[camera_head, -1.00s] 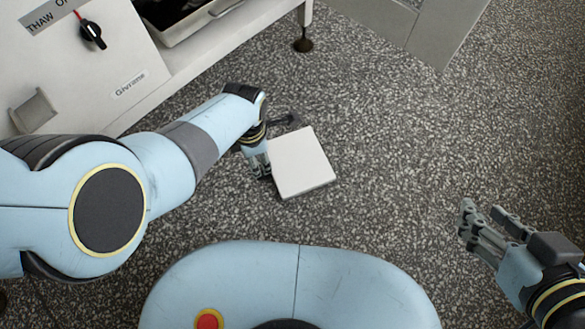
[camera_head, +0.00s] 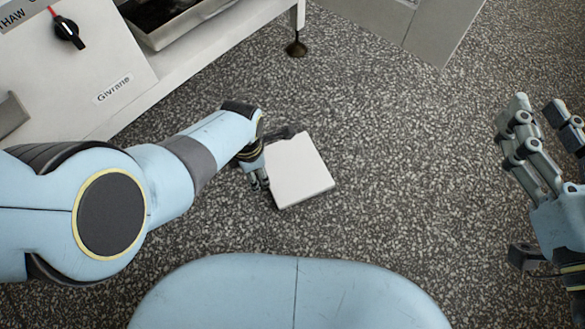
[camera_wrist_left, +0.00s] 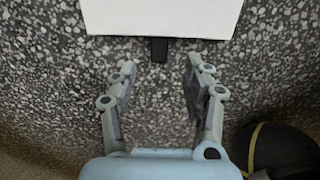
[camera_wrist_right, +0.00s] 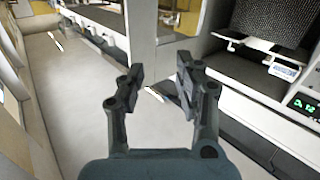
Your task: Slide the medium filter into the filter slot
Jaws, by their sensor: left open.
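A white square panel (camera_head: 299,170) shows in the head view, low over or on the speckled floor; I cannot tell which. It could be the medium filter, but no size mark shows. My left gripper (camera_head: 274,158) is at its left edge, with the fingers apart. In the left wrist view, the panel (camera_wrist_left: 165,16) is just beyond the open fingertips (camera_wrist_left: 160,72), and its short black tab (camera_wrist_left: 159,50) is between them. My right gripper (camera_head: 538,106) is open and empty at the right; it also shows in the right wrist view (camera_wrist_right: 156,78). No filter slot can be made out.
A white machine with a black knob (camera_head: 67,32) and "Givrame" label (camera_head: 113,90) stands upper left, with a tray (camera_head: 170,22) and a leg foot (camera_head: 296,48). A grey cabinet (camera_head: 415,22) is at the top. Open floor (camera_head: 400,150) lies between the grippers.

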